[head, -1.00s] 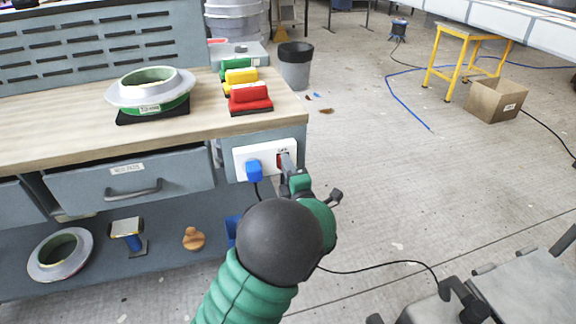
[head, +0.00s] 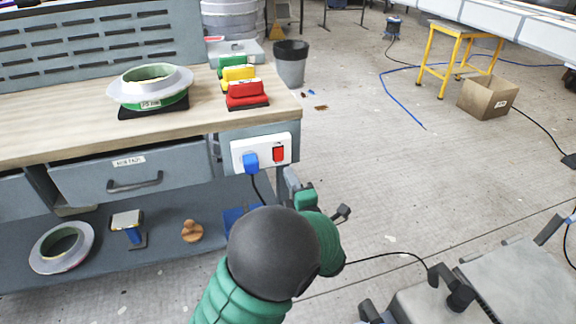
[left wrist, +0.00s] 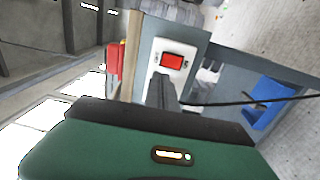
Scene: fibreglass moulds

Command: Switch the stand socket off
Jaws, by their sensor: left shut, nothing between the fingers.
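The stand socket is a white double plate (head: 263,152) on the end of the workbench. A blue plug (head: 250,163) sits in its left half, with a black cable hanging down. A red rocker switch (head: 278,154) is on its right half; it also shows in the left wrist view (left wrist: 173,61). I cannot tell which way the rocker is tipped. My left gripper (head: 289,179) is shut and empty, just below and right of the plate, apart from the switch. In the left wrist view its fingers (left wrist: 161,90) point toward the plate. My right gripper is out of view.
The wooden bench top (head: 60,134) overhangs the socket, carrying red (head: 246,94), yellow and green blocks and a flanged mould (head: 150,88). A drawer (head: 130,180) and lower shelf are left. Open floor lies right, with a black bin (head: 291,64) behind.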

